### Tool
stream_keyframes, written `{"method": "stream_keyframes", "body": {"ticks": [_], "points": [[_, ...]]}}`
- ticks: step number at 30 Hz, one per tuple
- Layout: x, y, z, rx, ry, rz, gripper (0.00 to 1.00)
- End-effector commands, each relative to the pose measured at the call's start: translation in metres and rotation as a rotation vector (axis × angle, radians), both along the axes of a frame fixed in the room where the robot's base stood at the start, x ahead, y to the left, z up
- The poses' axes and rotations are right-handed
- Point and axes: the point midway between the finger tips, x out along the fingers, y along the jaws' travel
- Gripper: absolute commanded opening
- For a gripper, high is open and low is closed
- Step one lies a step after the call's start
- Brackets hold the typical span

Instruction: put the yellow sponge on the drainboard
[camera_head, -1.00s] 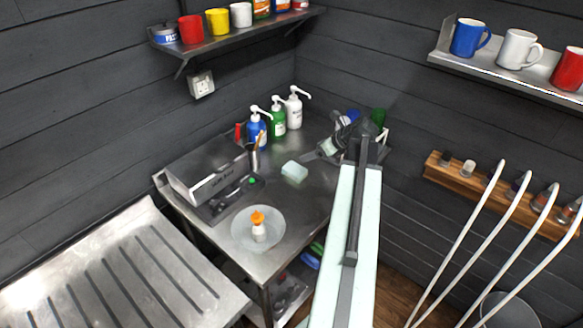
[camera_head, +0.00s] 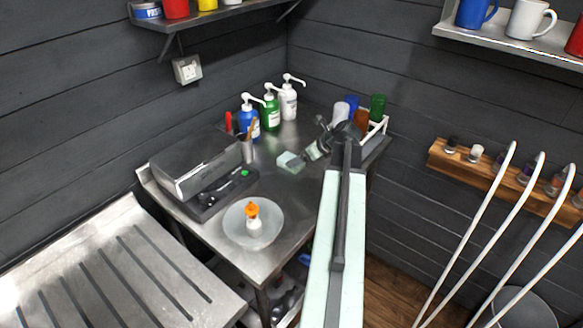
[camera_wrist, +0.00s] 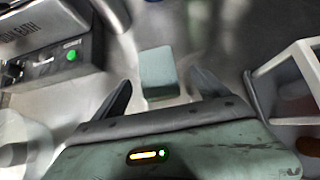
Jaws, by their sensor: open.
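No clearly yellow sponge shows. A small pale green, sponge-like block (camera_head: 288,161) lies on the steel table. My gripper (camera_head: 306,158) is close at its right in the head view. In the wrist view the block (camera_wrist: 158,72) sits between and just ahead of the two dark fingers of my gripper (camera_wrist: 160,84), which are open and hold nothing. I cannot tell whether a finger touches it. The grooved metal drainboard (camera_head: 84,268) is at the lower left, with its visible part bare.
A grey box device (camera_head: 190,168) and a plate (camera_head: 268,233) with an orange-topped bottle (camera_head: 253,215) lie between block and drainboard. Pump bottles (camera_head: 269,110) stand behind the block. A white rack (camera_head: 375,128) with coloured cups is at right, near my gripper.

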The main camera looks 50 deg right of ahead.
Motion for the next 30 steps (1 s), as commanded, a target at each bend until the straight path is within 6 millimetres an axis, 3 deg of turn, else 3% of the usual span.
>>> {"method": "stream_keyframes", "body": {"ticks": [7, 14, 21, 27, 28, 30], "points": [[0.011, 0.002, -0.014, 0.000, 0.000, 0.001, 0.85], [0.039, 0.006, -0.042, -0.001, 0.000, 0.001, 0.85], [0.042, 0.007, -0.040, 0.000, 0.000, -0.001, 0.85], [0.041, 0.007, -0.039, 0.000, 0.000, -0.001, 0.29], [0.041, 0.007, -0.039, 0.000, 0.000, -0.001, 0.21], [0.041, 0.007, -0.039, 0.000, 0.000, -0.001, 0.15]]}}
